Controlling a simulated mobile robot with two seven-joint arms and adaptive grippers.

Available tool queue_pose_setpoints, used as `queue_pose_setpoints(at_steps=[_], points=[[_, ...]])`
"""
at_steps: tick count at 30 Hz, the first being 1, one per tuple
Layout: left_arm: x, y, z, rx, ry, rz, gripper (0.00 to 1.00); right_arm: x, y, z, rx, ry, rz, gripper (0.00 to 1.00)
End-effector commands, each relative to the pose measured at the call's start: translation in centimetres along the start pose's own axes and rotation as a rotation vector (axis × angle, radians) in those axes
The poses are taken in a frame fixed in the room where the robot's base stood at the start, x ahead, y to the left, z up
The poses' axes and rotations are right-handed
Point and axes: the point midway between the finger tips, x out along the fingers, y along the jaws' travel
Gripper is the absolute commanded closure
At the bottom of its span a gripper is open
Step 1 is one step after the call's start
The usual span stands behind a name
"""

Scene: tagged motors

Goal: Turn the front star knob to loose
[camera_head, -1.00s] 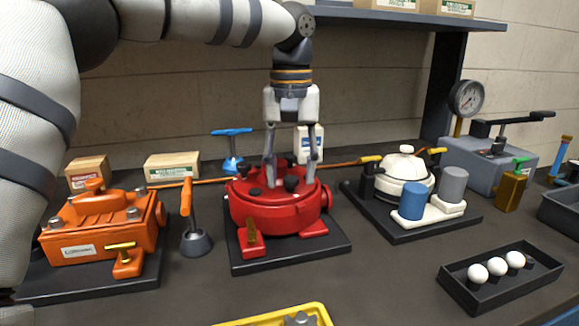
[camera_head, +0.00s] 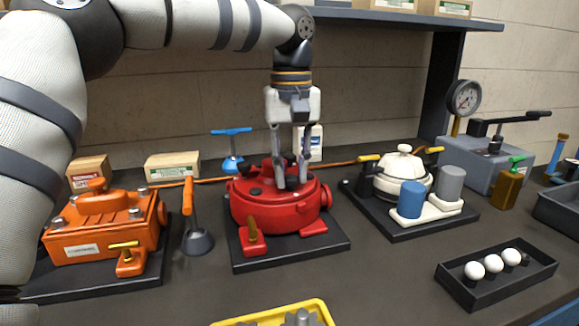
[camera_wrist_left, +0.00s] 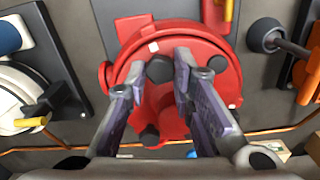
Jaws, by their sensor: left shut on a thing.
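The red round housing (camera_head: 270,212) sits on a black base plate in the middle of the bench. It also shows in the left wrist view (camera_wrist_left: 190,38). Several dark star knobs stand on its top. My left gripper (camera_head: 291,184) points down onto the front of that top. Its fingers are shut on the front star knob (camera_wrist_left: 160,68), which shows between the fingertips in the left wrist view. In the head view the fingers mostly hide this knob. Another dark knob (camera_wrist_left: 150,136) shows lower in the wrist view. My right gripper is not in view.
An orange housing (camera_head: 85,240) and an upright orange-handled tool (camera_head: 195,240) stand to the left. A white-lidded pot (camera_head: 403,168) with blue and grey cylinders is to the right. A black tray (camera_head: 500,285) holds white balls. A yellow tray (camera_head: 322,308) lies in front.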

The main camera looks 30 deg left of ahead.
Motion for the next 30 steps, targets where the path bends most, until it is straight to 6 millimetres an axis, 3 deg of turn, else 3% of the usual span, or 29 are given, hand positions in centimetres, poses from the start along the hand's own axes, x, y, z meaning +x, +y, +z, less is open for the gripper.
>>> queue_pose_setpoints(at_steps=[30], points=[[0.01,-0.08,0.02,-0.959,0.000,0.000,1.00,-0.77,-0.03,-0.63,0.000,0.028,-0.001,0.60]])
